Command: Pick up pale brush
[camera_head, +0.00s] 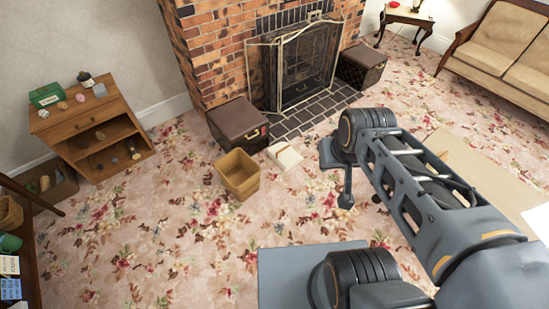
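I cannot make out a pale brush for certain. Several small things lie on top of the wooden cabinet (95,133) at the left, among them a small pale object (80,97) and a grey one (99,90); they are too small to name. My arm reaches in from the lower right. My gripper (345,190) seems to be the dark part hanging below the arm's far end, over the carpet, well to the right of the cabinet. Its fingers are not clear, and I see nothing held in it.
A green box (46,95) and a dark bottle (86,79) stand on the cabinet. An empty-looking tan bin (238,174), a book (285,156) and a brown trunk (238,124) stand before the brick fireplace (218,50).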

